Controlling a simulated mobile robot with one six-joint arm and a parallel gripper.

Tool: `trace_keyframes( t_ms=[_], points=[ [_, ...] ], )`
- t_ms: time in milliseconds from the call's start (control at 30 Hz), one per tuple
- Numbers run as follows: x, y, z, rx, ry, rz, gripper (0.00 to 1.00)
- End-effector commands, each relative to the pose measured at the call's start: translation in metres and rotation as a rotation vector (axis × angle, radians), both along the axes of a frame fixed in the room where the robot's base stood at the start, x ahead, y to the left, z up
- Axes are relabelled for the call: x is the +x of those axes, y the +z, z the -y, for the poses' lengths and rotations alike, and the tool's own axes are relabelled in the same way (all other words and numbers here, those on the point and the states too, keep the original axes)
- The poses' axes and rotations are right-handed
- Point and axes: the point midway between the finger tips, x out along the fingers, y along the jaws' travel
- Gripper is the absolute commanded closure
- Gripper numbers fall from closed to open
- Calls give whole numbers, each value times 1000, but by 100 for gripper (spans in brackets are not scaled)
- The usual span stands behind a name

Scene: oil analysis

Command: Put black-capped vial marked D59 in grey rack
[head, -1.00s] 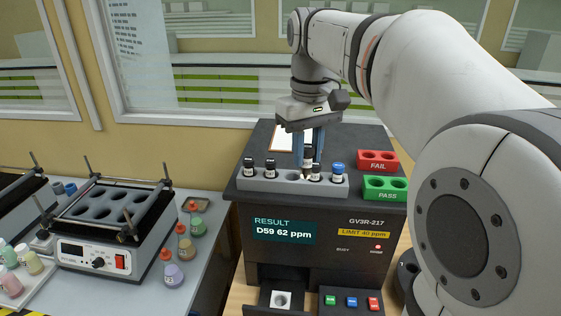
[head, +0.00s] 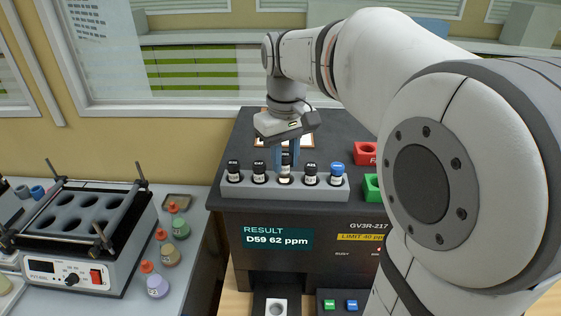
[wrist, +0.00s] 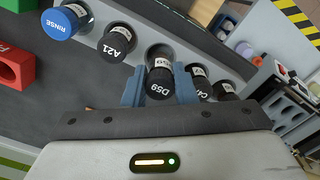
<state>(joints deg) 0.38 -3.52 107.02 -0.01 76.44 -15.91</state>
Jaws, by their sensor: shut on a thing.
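The black-capped vial marked D59 (wrist: 159,82) is upright between the blue fingers of my gripper (wrist: 160,90) in the wrist view. My gripper (head: 286,158) is shut on it at the middle hole of the grey rack (head: 225,190) in the head view. The vial's cap sits slightly higher than its neighbours' caps, and its lower end is at or just inside the hole; the exact depth is unclear. The rack's other holes hold black-capped vials, including A21 (wrist: 117,42), and a blue-capped RINSE vial (wrist: 62,22).
The rack stands on a dark analyzer whose screen (head: 278,238) reads D59 62 ppm. A red FAIL block (head: 366,152) and green PASS block (head: 371,187) stand to the right. Neighbouring vials are close on both sides of my fingers.

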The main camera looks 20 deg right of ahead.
Motion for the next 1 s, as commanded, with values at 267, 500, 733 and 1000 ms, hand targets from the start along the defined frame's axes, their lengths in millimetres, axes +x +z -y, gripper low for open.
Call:
trace_keyframes(
  t_ms=[267, 500, 733, 1000],
  points=[
    [0, -21, 0, 0, 1, 0, 97],
    [0, -24, -1, 0, 1, -1, 97],
    [0, -24, -1, 0, 2, -1, 60],
    [0, -24, -1, 0, 2, -1, 53]
  ],
)
